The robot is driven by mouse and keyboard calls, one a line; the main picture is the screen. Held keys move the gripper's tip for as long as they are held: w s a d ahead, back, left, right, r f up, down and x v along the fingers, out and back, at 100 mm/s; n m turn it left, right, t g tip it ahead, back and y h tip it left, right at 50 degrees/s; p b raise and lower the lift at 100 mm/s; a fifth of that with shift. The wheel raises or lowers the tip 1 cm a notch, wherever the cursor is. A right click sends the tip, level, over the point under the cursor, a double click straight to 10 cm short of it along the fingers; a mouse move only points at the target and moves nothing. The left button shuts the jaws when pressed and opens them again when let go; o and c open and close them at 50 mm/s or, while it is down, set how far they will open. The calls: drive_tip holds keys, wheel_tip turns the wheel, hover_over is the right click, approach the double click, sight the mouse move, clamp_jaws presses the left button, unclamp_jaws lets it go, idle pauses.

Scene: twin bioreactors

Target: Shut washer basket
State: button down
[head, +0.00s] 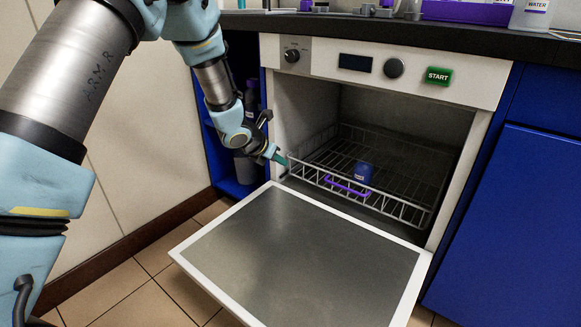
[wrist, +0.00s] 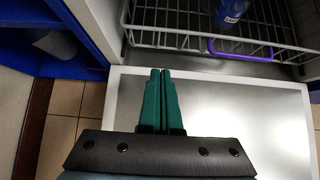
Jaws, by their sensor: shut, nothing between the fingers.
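The washer basket (head: 400,204) is a wire rack with a purple handle (head: 347,187) on its front rail. It sits inside the washer, its front rail near the opening. In the wrist view the basket's front rail (wrist: 170,47) and purple handle (wrist: 240,57) show at the top. A small blue container (head: 363,172) stands in the basket; it also shows in the wrist view (wrist: 230,12). My gripper (head: 284,160) is shut and empty at the left front corner of the basket. In the wrist view its green fingers (wrist: 160,72) are together, just short of the rail; contact is unclear.
The washer door (head: 300,255) is folded down in front of the opening. A green START button (head: 438,76) is on the panel above. An open blue cabinet (head: 222,175) with bottles stands left; a closed blue cabinet (head: 530,220) stands right. Tiled floor lies in front.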

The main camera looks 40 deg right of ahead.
sight(305, 167)
drive_tip(key=shift+w+d+f+b, duration=0.1)
drive_tip(key=shift+w+d+f, duration=0.3)
drive_tip(key=shift+d+f, duration=0.9)
drive_tip(key=shift+w+d+f+b, duration=0.1)
drive_tip(key=shift+w+d+f, duration=0.45)
drive_tip(key=shift+d, duration=1.3)
drive_tip(key=shift+w+d+f+b, duration=0.1)
drive_tip(key=shift+w+d+f, duration=0.15)
drive_tip(key=shift+d+f, duration=1.1)
drive_tip(key=shift+d+r, duration=0.25)
drive_tip(key=shift+r, duration=0.05)
